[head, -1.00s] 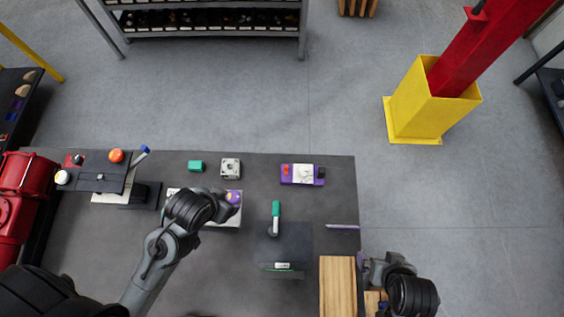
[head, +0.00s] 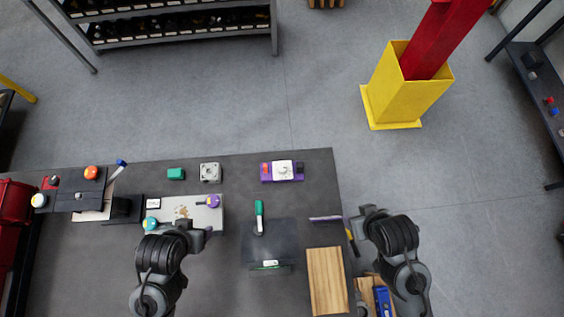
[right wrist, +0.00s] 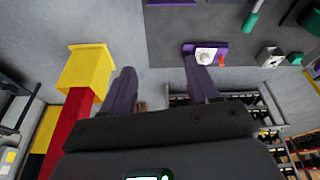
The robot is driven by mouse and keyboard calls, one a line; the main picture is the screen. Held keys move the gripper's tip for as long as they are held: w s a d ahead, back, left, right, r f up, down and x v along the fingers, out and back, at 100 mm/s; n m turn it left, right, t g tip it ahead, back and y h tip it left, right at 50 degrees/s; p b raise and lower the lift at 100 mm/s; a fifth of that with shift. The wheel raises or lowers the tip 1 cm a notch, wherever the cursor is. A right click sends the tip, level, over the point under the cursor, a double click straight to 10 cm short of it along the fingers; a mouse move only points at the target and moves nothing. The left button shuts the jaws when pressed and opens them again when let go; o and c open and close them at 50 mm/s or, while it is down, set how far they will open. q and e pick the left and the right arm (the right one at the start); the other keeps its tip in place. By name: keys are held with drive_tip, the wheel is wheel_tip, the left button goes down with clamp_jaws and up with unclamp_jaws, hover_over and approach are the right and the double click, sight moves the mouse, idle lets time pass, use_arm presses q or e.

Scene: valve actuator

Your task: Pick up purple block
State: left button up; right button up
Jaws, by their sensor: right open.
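The purple block (head: 282,171) lies near the far edge of the dark table, with a white round part and an orange part on top. It also shows in the right wrist view (right wrist: 205,52), beyond the right finger. My right gripper (head: 360,216) is over the table's right edge, open and empty, well short of the block and to its right. Its two fingers are spread apart in the right wrist view (right wrist: 160,85). My left gripper (head: 198,236) is in front of the white panel, far from the block; its fingers are too unclear to read.
A thin purple strip (head: 325,218) lies near the table's right edge. A green-handled tool (head: 259,215) and a wooden board (head: 326,280) are nearby. The white panel (head: 180,211), a grey square part (head: 210,172) and a green block (head: 176,174) are left. A yellow post base (head: 405,88) stands behind.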

drive_tip(key=m+g, duration=0.2)
hover_over(300, 165)
drive_tip(key=f, duration=1.8)
drive_tip(key=shift+s+a+f, duration=0.1)
drive_tip(key=shift+a+f, duration=0.1)
drive_tip(key=shift+f, duration=0.15)
drive_tip(key=shift+d+f, duration=0.15)
drive_tip(key=shift+f, duration=0.8)
drive_tip(key=shift+d+f, duration=0.15)
drive_tip(key=shift+f, duration=1.65)
